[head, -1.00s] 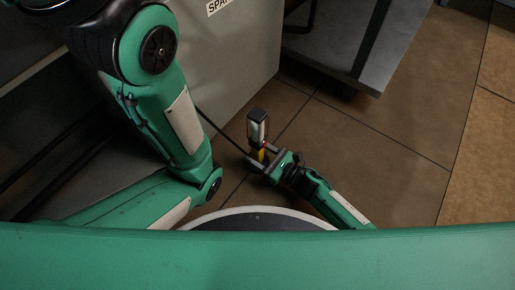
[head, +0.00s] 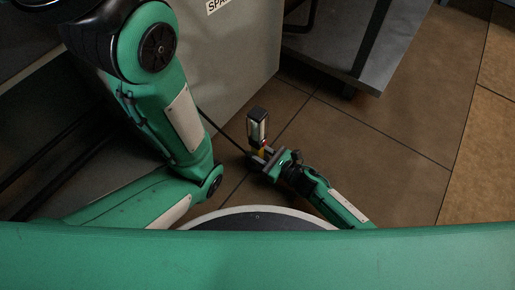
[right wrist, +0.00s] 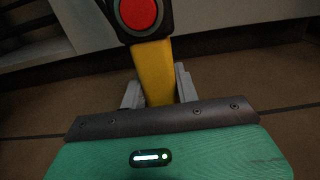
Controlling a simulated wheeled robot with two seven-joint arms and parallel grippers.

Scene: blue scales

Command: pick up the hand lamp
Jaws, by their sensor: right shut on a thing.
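The hand lamp (head: 257,126) has a black head with a pale lens strip and a yellow handle. In the head view it stands up out of my right gripper (head: 263,158), over the brown tiled floor. In the right wrist view the lamp's yellow handle (right wrist: 154,72) lies between the two grey fingers of my right gripper (right wrist: 158,88), which is shut on it. A round red button (right wrist: 138,13) on the black part shows at the top. The handle's lower end is hidden behind the gripper body. My left gripper is not in view.
A grey cabinet (head: 240,68) with a partly visible label stands left of and behind the lamp. A grey table or shelf (head: 345,45) with a dark leg is at the upper right. The tiled floor (head: 400,145) to the right is clear.

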